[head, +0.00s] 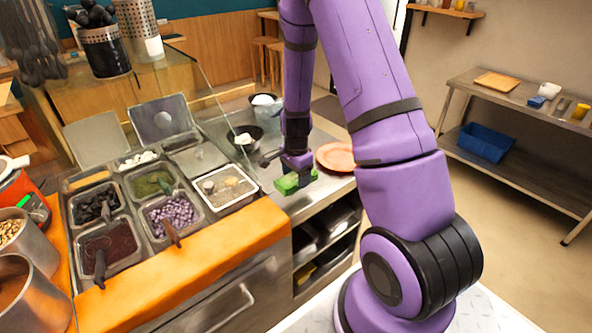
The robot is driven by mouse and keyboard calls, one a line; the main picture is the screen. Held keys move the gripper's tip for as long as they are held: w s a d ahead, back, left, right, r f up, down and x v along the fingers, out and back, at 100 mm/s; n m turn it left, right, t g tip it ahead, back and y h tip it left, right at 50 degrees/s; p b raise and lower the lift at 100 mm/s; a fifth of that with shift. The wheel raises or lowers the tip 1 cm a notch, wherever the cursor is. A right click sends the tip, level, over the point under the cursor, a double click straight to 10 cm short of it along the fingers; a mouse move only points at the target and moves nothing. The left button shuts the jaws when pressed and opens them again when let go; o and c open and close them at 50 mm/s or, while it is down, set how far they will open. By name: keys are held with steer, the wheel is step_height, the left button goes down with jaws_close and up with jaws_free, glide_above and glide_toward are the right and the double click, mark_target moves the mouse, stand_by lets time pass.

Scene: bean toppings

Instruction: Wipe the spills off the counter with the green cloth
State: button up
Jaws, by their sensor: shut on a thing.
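The green cloth (287,184) is a small bright green bundle in the head view. My gripper (297,172) is shut on it and holds it at the steel counter (309,201), just right of the topping bins. I cannot tell whether the cloth touches the counter or is slightly above it. No spill is clearly visible; my gripper and arm hide part of the counter.
A pinkish plate (337,157) lies right of my gripper. A dark pot (245,138) stands behind it to the left. Topping bins with ladles and an orange board (190,273) fill the left. A side table (517,108) holds a blue bin (486,143) on its lower shelf.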

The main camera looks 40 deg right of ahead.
mark_target(295, 196)
steer(key=shift+f, duration=2.3)
steer(key=shift+f, duration=0.45)
